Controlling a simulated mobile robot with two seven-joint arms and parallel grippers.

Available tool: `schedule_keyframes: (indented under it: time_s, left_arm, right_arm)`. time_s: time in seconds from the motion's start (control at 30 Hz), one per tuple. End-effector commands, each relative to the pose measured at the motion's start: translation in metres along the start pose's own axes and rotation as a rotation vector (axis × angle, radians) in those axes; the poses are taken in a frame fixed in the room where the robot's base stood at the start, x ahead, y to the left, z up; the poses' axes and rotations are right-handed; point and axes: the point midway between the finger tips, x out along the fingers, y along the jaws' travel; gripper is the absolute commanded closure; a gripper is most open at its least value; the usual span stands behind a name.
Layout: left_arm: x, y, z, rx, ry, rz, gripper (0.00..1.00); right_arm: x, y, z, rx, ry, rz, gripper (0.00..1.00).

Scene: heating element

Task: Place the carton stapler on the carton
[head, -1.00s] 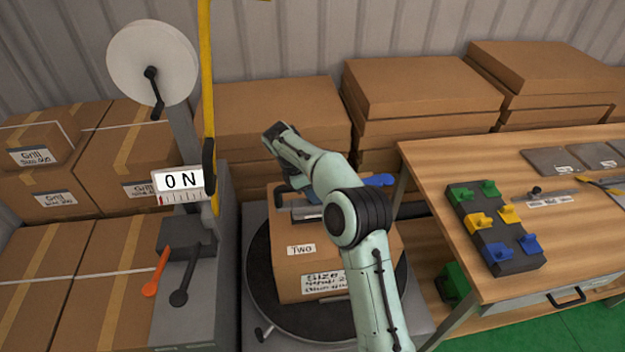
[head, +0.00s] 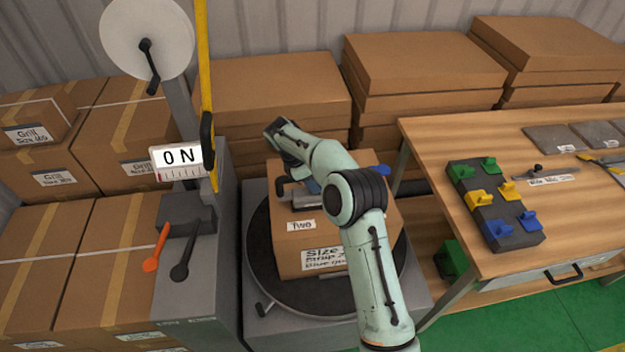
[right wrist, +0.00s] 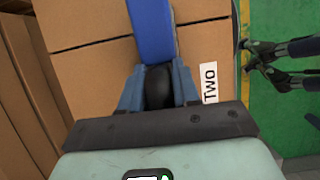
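The carton (head: 305,262) stands on a round dark turntable (head: 262,275), with "Two" and size labels on its front. My right gripper (right wrist: 158,85) is shut on the black handle of the blue carton stapler (right wrist: 152,30) and holds it over the carton's top. In the head view my right arm hides most of the stapler; a blue end (head: 382,171) shows right of the arm. Whether the stapler touches the carton cannot be told. My left gripper is not in view.
A wooden workbench (head: 430,150) with a dark holder (head: 510,230) of coloured clips is at the right. Stacked cartons (head: 270,90) stand behind. Green floor is clear at front right.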

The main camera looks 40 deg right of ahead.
Motion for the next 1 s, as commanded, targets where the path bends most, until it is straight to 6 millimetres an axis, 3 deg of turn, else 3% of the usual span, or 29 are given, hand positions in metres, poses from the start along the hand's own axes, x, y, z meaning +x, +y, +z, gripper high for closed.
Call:
schedule_keyframes:
  time_s: [0.03,0.07,0.1,0.47,0.8,1.0]
  left_arm:
    - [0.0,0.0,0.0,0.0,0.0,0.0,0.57]
    - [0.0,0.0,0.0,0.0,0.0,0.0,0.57]
    - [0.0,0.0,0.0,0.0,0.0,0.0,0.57]
    - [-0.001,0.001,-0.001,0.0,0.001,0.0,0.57]
    - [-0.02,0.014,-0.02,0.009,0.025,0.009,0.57]
    - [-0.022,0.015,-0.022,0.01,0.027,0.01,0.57]
  right_arm:
    - [0.0,0.0,0.0,0.0,-0.001,-0.001,0.56]
    - [0.0,0.0,0.0,0.0,-0.001,-0.001,0.46]
    - [0.0,0.0,0.0,0.0,-0.001,-0.001,0.43]
    - [-0.006,0.0,0.001,0.001,0.0,0.0,0.43]
    - [-0.076,0.003,0.001,0.002,0.003,0.007,0.43]
    - [-0.107,0.001,0.0,0.0,0.0,0.002,0.43]
